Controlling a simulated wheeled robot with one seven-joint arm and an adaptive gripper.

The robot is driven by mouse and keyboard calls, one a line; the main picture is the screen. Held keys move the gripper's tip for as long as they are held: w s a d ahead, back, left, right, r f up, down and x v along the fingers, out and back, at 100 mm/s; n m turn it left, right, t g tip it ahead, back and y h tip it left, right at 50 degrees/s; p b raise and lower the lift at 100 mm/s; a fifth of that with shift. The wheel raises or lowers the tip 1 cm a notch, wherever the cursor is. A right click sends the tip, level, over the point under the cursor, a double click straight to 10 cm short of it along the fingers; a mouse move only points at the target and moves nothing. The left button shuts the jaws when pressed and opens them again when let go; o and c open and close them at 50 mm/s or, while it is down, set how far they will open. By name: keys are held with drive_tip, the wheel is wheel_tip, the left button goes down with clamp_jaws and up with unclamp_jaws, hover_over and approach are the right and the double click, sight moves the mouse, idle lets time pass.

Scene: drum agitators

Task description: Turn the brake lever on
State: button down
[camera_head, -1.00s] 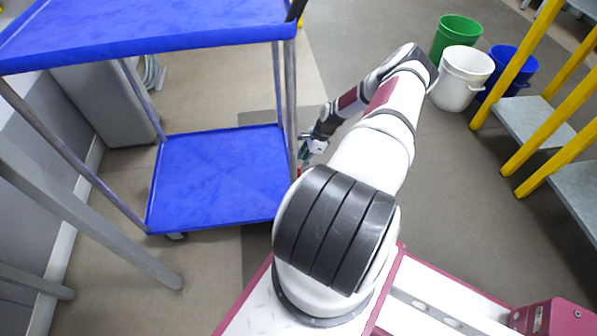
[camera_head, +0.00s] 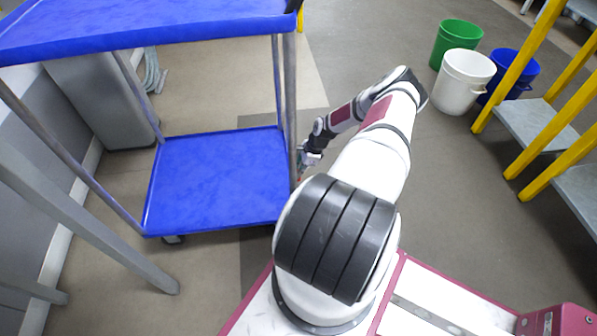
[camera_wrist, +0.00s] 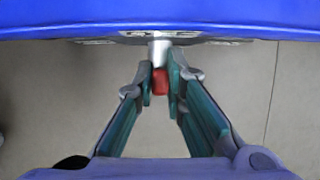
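The blue cart (camera_head: 215,180) stands at the left in the head view. In the wrist view its blue edge (camera_wrist: 160,22) crosses the top. A short silver post (camera_wrist: 160,50) shows below that edge, with a small red piece (camera_wrist: 160,82), apparently the brake lever, at its near end. My gripper (camera_wrist: 160,78) has its two fingertips on either side of the red piece, very close to it. I cannot tell whether both touch it. In the head view my gripper (camera_head: 303,163) is beside the cart's lower right side, partly hidden by my arm.
A green bucket (camera_head: 455,40), a white bucket (camera_head: 463,82) and a blue bucket (camera_head: 520,72) stand at the back right. Yellow-railed steps (camera_head: 545,125) are at the right. A grey bin (camera_head: 100,105) is behind the cart. Floor right of my arm is clear.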

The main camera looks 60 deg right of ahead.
drive_tip(key=shift+r+t+p, duration=0.1)
drive_tip(key=shift+t+p, duration=0.2)
drive_tip(key=shift+p, duration=0.25)
drive_tip(key=shift+s+a+t+h+p, duration=0.2)
drive_tip(key=shift+t+h+p, duration=0.1)
drive_tip(key=shift+h+p, duration=0.3)
drive_tip(key=shift+s+a+f+n+t+h+b, duration=0.2)
drive_tip(key=shift+n+t+h+b, duration=0.2)
drive_tip(key=shift+t+h, duration=0.55)
drive_tip(key=shift+s+a+f+n+t+h+b, duration=0.1)
drive_tip(key=shift+a+f+n+t+h+b, duration=0.2)
drive_tip(key=shift+t+h, duration=0.65)
drive_tip(key=shift+s+a+f+n+t+h+b, duration=0.15)
drive_tip(key=shift+n+t+h+b, duration=0.3)
drive_tip(key=shift+t+h, duration=0.5)
drive_tip(key=c, duration=1.6)
unclamp_jaws()
drive_tip(key=shift+c, duration=0.2)
